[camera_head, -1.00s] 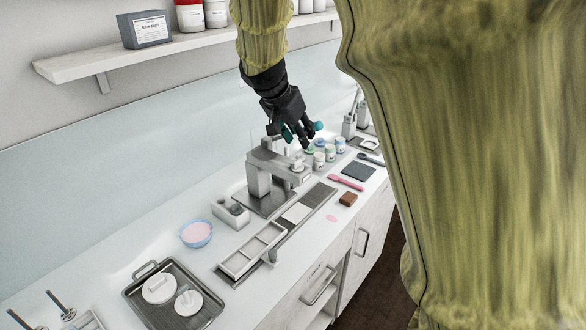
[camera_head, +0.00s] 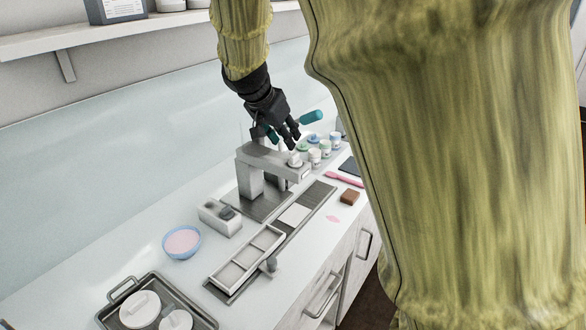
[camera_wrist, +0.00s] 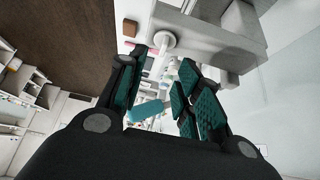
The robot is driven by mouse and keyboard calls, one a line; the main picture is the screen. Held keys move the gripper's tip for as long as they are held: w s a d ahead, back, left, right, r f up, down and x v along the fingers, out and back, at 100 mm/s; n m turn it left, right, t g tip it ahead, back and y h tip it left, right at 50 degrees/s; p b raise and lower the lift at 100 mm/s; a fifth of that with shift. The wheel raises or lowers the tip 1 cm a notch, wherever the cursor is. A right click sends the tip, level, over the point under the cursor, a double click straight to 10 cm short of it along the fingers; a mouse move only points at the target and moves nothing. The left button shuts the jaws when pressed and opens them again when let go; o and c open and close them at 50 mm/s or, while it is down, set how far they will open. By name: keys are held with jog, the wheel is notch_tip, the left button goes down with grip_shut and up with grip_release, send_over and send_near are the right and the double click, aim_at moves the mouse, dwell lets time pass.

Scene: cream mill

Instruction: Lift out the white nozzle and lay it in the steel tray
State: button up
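A white nozzle (camera_head: 295,160) sits upright in the end of the grey mill's arm (camera_head: 262,158). In the wrist view a round white piece at the arm's end, likely the nozzle (camera_wrist: 163,41), shows beyond the fingertips. My gripper (camera_head: 287,143) is above the mill arm, close to the nozzle but seemingly apart from it. In the wrist view my gripper (camera_wrist: 153,82) has its teal-padded fingers spread, with nothing clearly held. The steel tray (camera_head: 119,292) is at the lower left and holds white round pieces; its front edge is cut off.
A teal handle-like piece (camera_head: 311,117) sticks out beside my gripper. Small jars (camera_head: 314,156) stand behind the mill. A divided tray (camera_head: 243,262), a blue bowl (camera_head: 181,242) and a grey block (camera_head: 220,217) stand between mill and steel tray. A shelf (camera_head: 40,46) runs above.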

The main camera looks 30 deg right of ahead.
aim_at(295, 155)
jog(key=p+x, duration=0.1)
jog(key=x, duration=0.3)
jog(key=shift+f, duration=0.15)
jog(key=shift+w+p+x, duration=0.15)
jog(key=shift+p+x, duration=0.4)
jog(key=shift+x, duration=0.7)
jog(key=shift+w+p+x, duration=0.1)
jog(key=shift+p+x, duration=0.4)
jog(key=shift+x, duration=0.8)
jog(key=shift+a, duration=0.25)
grip_shut()
